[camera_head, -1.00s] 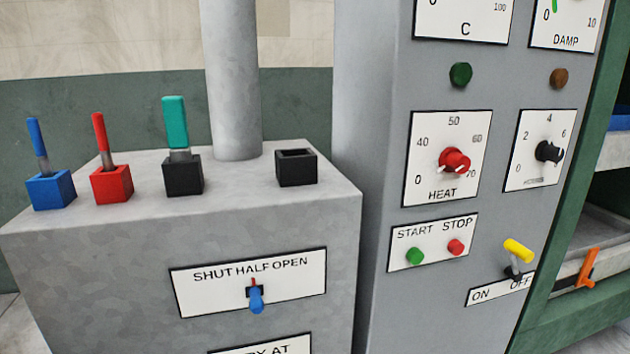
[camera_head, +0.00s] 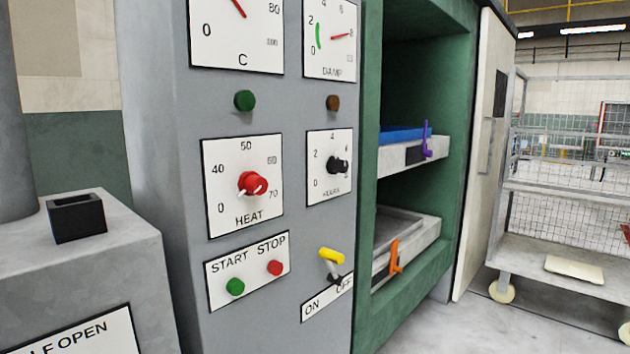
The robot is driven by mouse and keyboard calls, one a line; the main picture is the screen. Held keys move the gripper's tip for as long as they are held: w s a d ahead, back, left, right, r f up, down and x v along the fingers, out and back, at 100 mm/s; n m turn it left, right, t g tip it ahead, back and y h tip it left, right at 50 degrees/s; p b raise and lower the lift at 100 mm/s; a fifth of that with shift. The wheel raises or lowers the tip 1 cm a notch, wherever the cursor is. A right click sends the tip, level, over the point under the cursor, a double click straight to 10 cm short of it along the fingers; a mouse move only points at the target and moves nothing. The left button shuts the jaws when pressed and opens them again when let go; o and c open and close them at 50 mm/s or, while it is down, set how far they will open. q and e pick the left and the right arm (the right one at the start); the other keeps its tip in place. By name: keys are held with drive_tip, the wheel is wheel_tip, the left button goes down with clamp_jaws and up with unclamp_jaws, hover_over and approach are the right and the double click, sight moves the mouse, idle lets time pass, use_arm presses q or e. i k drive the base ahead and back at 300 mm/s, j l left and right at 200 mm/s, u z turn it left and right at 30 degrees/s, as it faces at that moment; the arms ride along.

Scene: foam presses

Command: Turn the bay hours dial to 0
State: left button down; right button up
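The hours dial is a black knob (camera_head: 337,165) on a small white plate (camera_head: 318,192) on the grey control panel. Neither of my grippers shows in the view, and nothing touches the knob.
Left of it is the red HEAT knob (camera_head: 252,184). Below are the green START button (camera_head: 235,287), red STOP button (camera_head: 275,268) and yellow ON/OFF lever (camera_head: 331,256). Green shelving (camera_head: 455,120) holds trays with purple (camera_head: 427,140) and orange (camera_head: 394,258) handles. A mesh trolley (camera_head: 560,255) stands right.

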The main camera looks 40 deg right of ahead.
sight(335, 165)
drive_tip(key=z, duration=1.25)
